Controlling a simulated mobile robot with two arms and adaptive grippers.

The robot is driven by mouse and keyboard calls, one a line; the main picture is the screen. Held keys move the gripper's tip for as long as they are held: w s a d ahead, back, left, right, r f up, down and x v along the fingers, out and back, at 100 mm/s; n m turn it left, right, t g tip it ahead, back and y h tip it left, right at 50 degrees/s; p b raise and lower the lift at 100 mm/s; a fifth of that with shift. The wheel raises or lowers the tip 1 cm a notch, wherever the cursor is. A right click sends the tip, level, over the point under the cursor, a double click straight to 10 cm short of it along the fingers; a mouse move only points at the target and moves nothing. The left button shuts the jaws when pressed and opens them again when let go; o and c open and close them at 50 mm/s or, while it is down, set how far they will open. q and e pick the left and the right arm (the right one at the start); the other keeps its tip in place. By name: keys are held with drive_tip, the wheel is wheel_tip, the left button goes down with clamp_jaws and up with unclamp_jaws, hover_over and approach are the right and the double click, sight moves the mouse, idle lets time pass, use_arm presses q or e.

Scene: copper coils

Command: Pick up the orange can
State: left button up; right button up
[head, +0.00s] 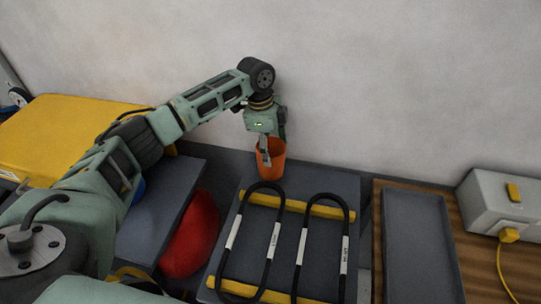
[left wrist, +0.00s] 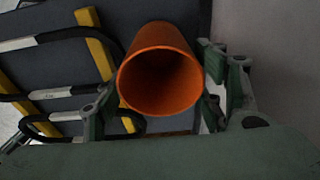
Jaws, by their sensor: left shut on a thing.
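The orange can (head: 271,166) is an open-topped cylinder at the back of the dark surface, close to the wall, behind the two black loops. My left gripper (head: 265,155) reaches down over it from above and is shut on it. In the left wrist view the can (left wrist: 160,82) shows its open mouth, with a finger of the left gripper (left wrist: 158,105) on either side of its wall. The inside of the can looks dark and empty. I cannot tell whether its base touches the surface. My right gripper is not in view.
Two black loops (head: 233,232) with white labels lie across yellow bars (head: 296,206) on a dark panel, just in front of the can. A red rounded object (head: 190,237) lies to the left. A grey tray (head: 420,245) and a pale box (head: 500,203) with a yellow plug stand right.

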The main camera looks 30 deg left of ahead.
use_arm(q)
drive_tip(key=shift+r, duration=0.8)
drive_tip(key=s+d+r+n, duration=0.3)
drive_tip(key=s+n, duration=0.2)
drive_tip(key=s, duration=0.1)
drive_tip(key=s+d+r+n+t+y+b, duration=0.1)
drive_tip(key=s+d+r+n, duration=0.2)
drive_tip(key=s+r+n, duration=0.1)
drive_tip(key=s+d+r+n, duration=0.3)
drive_tip(key=s+n, duration=0.3)
drive_tip(key=s, duration=0.2)
drive_tip(key=shift+d+r+y+b, duration=0.25)
drive_tip(key=shift+d+y+b, duration=0.15)
drive_tip(key=shift+d, duration=0.1)
